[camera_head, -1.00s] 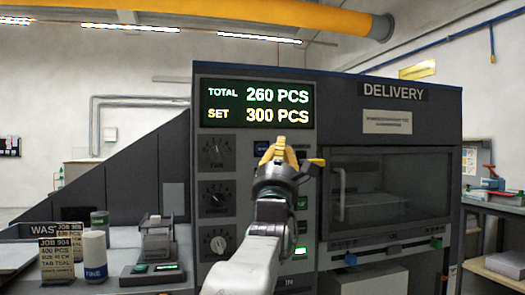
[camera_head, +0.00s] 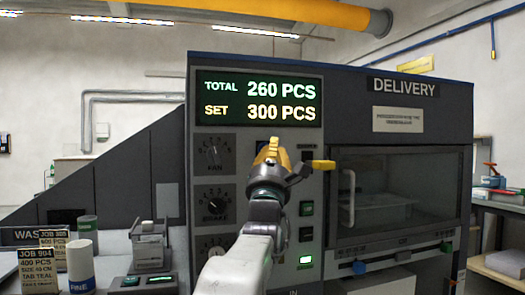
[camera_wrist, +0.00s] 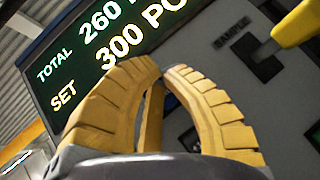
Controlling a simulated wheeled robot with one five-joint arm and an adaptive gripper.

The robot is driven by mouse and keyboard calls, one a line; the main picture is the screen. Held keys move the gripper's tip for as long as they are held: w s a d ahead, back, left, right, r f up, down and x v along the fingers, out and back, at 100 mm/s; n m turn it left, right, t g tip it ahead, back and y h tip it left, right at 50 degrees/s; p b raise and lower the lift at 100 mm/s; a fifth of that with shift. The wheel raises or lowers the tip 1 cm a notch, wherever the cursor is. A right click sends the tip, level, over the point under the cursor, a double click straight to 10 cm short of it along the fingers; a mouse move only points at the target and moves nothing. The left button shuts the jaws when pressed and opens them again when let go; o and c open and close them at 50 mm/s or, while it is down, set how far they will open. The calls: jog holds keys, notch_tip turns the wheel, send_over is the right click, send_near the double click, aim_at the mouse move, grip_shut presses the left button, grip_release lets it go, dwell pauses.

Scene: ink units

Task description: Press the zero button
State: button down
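The machine's control panel (camera_head: 228,150) carries a dark display (camera_head: 260,100) reading TOTAL 260 PCS and SET 300 PCS. My gripper (camera_head: 273,142) is in front of the panel just below the display, its yellow fingers brought together at the tips and empty. In the wrist view the fingertips (camera_wrist: 163,70) nearly meet below the display (camera_wrist: 108,42). A small blue patch (camera_wrist: 171,102) shows between the fingers, low on the panel; it may be a button, but no label can be read. I cannot make out a zero label; my gripper hides part of the panel. Contact cannot be told.
A yellow lever (camera_head: 322,165) sticks out right of my gripper; in the wrist view the lever (camera_wrist: 296,24) is beside a SAMPLE label. Dials (camera_head: 213,199) line the panel's left. Green buttons (camera_head: 306,234) are lower right. The delivery window (camera_head: 400,190) is further right.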

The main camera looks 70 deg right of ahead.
jog(key=shift+w+d, duration=0.1)
jog(key=shift+d, duration=0.1)
jog(key=c, duration=1.9)
grip_release()
grip_shut()
jog(key=shift+w+d+b, duration=0.2)
jog(key=shift+d+b, duration=0.05)
jog(key=shift+b, duration=0.4)
